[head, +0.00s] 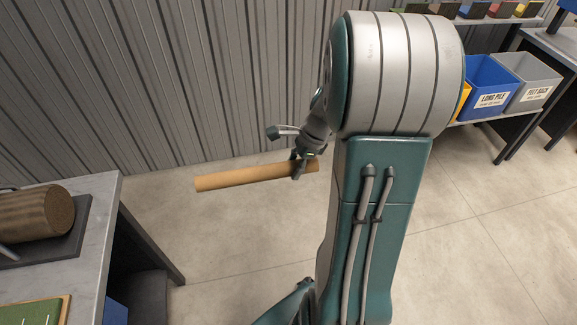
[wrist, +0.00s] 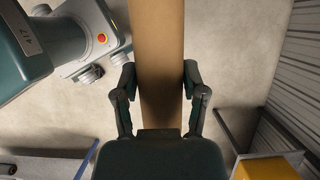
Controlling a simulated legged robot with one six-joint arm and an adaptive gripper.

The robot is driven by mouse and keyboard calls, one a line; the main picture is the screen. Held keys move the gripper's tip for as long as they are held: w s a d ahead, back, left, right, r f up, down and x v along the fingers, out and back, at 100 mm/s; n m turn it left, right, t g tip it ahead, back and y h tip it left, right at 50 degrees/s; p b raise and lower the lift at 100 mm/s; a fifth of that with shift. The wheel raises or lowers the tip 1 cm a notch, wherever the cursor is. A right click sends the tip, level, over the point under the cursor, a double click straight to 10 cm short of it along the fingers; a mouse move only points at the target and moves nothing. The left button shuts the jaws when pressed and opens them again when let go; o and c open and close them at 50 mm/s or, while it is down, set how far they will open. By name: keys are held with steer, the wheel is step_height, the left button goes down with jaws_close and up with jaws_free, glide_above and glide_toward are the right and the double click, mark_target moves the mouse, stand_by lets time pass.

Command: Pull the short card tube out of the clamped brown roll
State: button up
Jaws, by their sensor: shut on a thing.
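The card tube (head: 240,178) is a plain tan cylinder, held in the air clear of the bench. My gripper (head: 301,165) is shut on it near its right end in the head view. In the wrist view the tube (wrist: 160,60) runs from the top edge down between the two fingers of my gripper (wrist: 161,85). The brown roll (head: 38,213) lies on a dark base on the bench at the left of the head view, well apart from the tube. Its far side is out of frame.
The grey bench (head: 92,215) stands at the left, with a green mat (head: 40,310) at its front. A ribbed wall (head: 180,80) is behind. A blue bin (head: 490,80) and a grey bin (head: 533,80) stand at the right. Open floor lies between bench and arm.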

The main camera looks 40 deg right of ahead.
mark_target(310, 163)
steer(key=shift+s+d, duration=0.3)
steer(key=shift+d, duration=0.3)
steer(key=shift+s+d, duration=0.25)
steer(key=shift+d, duration=0.4)
steer(key=shift+s+d, duration=0.3)
steer(key=shift+d, duration=0.3)
